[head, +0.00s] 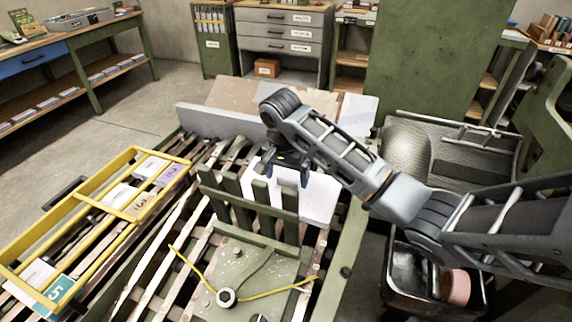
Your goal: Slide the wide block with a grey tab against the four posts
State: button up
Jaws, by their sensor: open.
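Four green posts (240,210) stand upright in a row on a green base plate (245,275) in the middle of the slatted bench. A wide white block (318,195) lies just behind and to the right of the posts. I cannot make out a grey tab on it; my gripper and the posts cover part of it. Whether the block touches the posts is hidden. My gripper (285,172) points down over the block's left part, behind the posts. Its fingers are apart, and I cannot tell whether anything is between them.
A yellow rack (125,208) with numbered compartments lies at the left. A grey upright board (215,121) and a brown sheet (235,94) are at the back. A yellow cord (275,293) with a round knob (226,297) lies in front of the posts. A black bin (410,275) stands at the right.

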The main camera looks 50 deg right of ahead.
jog(key=shift+d+f, duration=0.1)
jog(key=shift+f, duration=0.7)
